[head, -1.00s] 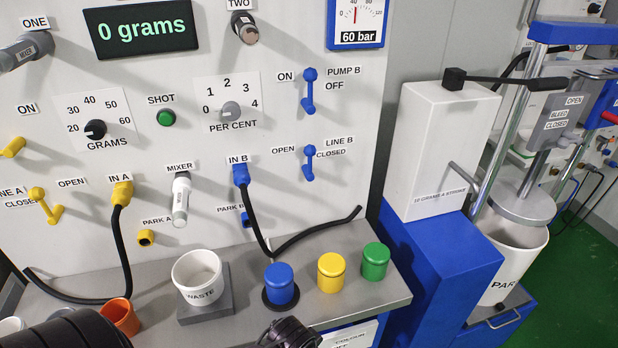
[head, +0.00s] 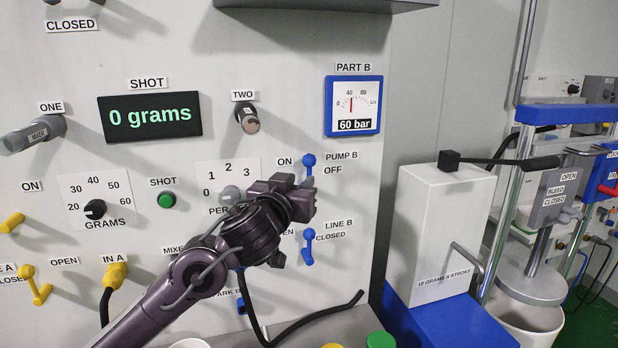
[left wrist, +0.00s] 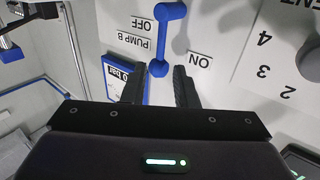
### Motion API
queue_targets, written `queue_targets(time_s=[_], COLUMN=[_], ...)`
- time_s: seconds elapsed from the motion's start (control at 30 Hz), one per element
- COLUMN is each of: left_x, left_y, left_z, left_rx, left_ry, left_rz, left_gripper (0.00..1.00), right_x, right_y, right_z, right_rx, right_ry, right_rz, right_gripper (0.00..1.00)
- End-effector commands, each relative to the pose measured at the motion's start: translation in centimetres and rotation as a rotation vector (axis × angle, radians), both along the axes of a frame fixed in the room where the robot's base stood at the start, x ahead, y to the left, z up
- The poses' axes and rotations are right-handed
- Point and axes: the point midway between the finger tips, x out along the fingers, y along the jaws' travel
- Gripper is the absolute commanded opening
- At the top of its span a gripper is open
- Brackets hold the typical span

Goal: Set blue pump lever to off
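The blue pump B lever (head: 309,161) is on the white panel, between the ON label (head: 285,161) and the OFF label (head: 333,170). In the head view its lower part is hidden behind my left gripper (head: 308,192). The left wrist view shows the panel upside down, with the whole lever (left wrist: 165,40) standing roughly along the panel's vertical. My left gripper (left wrist: 160,84) is open there, its two dark fingers apart. The lever's end near the ON label lies between and just beyond the fingertips; I cannot tell whether they touch. My right gripper is not in view.
The blue line B lever (head: 308,247) is just below my left gripper. The per cent dial (head: 230,196) is close on its left. The blue-framed gauge (head: 354,106) is above right. A white pump box (head: 437,230) stands to the right of the panel.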

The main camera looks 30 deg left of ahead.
Motion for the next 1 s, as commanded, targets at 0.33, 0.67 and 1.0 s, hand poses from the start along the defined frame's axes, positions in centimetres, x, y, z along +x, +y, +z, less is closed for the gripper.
queue_targets(time_s=[0.33,0.67,1.0], left_x=[4.9,7.1,7.1], left_y=[1.6,2.1,2.1], left_z=[0.3,0.0,-0.1], left_rx=[0.0,0.0,0.0], left_ry=[-0.001,0.001,0.001], left_rz=[0.004,0.003,0.002], left_gripper=[0.26,0.26,0.07], right_x=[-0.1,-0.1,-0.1], right_y=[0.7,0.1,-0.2], right_z=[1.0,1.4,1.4], right_rx=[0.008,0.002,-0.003], right_ry=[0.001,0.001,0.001], right_rz=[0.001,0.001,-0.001], right_gripper=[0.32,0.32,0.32])
